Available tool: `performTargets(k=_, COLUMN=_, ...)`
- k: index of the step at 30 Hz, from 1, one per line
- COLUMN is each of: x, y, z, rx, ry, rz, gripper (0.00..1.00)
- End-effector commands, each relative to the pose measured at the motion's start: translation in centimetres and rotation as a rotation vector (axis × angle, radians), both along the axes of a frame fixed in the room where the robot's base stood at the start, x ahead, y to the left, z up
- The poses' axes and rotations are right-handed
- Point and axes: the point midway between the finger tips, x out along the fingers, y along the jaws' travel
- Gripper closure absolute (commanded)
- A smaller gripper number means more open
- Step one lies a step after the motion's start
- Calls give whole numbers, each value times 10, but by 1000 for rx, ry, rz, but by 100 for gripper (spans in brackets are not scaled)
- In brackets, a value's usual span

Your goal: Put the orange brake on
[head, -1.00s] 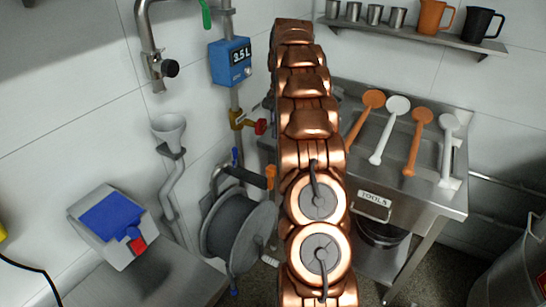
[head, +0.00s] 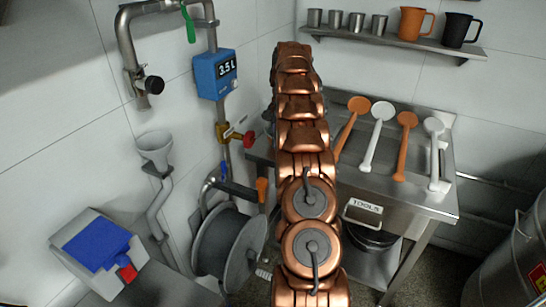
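A grey hose reel (head: 221,245) stands low at the left of my copper arm, near the wall. A small orange part (head: 262,188), which looks like the brake, sits at the reel's upper right, just left of my arm. Whether it is on or off I cannot tell. My arm runs up the middle of the head view and covers what lies behind it. My gripper is not visible, so its place relative to the orange part cannot be seen.
A steel tool table (head: 400,190) with orange and white scoops is at the right. A shelf (head: 395,38) with cups and jugs is above it. A blue 3.5 L meter (head: 214,74), a red-handled valve (head: 236,135) and a funnel (head: 155,147) are on the left. A metal drum (head: 520,262) stands lower right.

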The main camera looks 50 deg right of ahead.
Motion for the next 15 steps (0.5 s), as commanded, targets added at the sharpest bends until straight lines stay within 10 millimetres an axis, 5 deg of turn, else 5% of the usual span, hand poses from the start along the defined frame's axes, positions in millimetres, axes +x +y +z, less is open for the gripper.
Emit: performTargets(k=15, x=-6, y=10, z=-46, rx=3, ry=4, rz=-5, gripper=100)
